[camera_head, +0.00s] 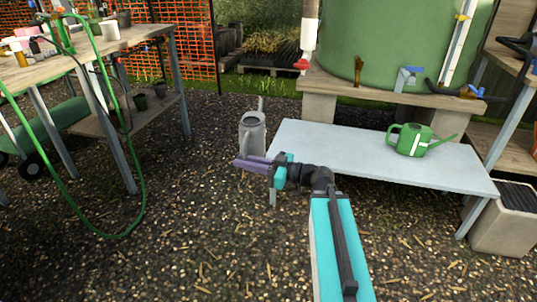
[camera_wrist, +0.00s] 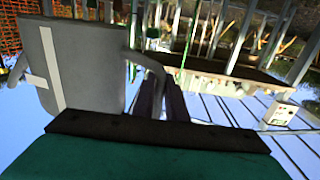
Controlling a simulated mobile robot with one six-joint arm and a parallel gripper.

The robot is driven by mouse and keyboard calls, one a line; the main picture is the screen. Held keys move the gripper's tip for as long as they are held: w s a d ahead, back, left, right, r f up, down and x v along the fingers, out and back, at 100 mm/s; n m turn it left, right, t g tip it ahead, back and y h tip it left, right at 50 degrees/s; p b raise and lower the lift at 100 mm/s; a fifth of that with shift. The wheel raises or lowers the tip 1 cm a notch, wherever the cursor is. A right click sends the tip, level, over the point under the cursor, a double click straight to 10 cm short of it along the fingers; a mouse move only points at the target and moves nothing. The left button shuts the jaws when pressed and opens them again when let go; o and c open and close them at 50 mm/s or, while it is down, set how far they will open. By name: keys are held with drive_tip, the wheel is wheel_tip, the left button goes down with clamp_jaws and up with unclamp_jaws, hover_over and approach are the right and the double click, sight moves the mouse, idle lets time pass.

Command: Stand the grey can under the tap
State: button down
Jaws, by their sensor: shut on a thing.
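The grey can (camera_head: 252,135) is a watering can held in the air just left of the pale bench (camera_head: 330,152). It looks roughly upright in the head view. My gripper (camera_head: 252,163) is shut on its handle. In the wrist view the can (camera_wrist: 80,75), with a white stripe, fills the left side, and its handle (camera_wrist: 153,66) runs down to the fingers (camera_wrist: 165,98). Which is the tap I cannot tell.
A green watering can (camera_head: 412,140) stands on the bench's right part; the bench's middle and left are clear. A wooden table (camera_head: 95,45) with a green hose (camera_head: 125,130) stands left.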

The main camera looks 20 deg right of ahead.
drive_tip(key=s+a, duration=0.1)
drive_tip(key=a+n+g, duration=0.1)
drive_tip(key=a, duration=0.1)
drive_tip(key=shift+s+y, duration=0.35)
drive_tip(key=shift+y, duration=0.05)
drive_tip(key=shift+a, duration=0.15)
